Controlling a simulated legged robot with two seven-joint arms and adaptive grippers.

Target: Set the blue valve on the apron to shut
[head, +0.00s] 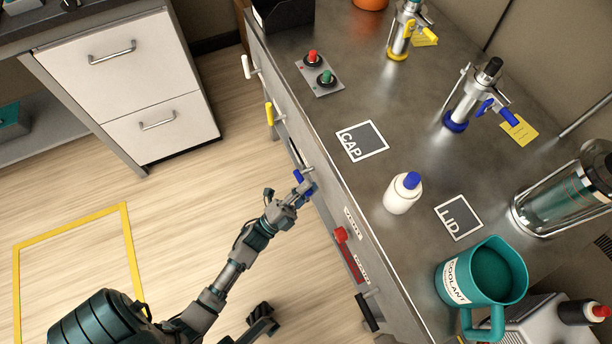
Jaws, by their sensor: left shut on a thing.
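The blue valve (298,175) is on the apron (325,212), the bench's front face, below the cap square. Its blue handle shows in part beside a pale pipe stub; the rest is hidden by my fingers. My left gripper (303,189) reaches in from the lower left and is shut on the blue valve's handle. The handle's exact angle is hard to tell at this size.
On the apron are a white handle (249,67), a yellow handle (269,114), a red knob (341,234) and a black handle (367,312). The bench top holds a white bottle (401,196) and a teal coolant jug (456,268). Floor at left is clear.

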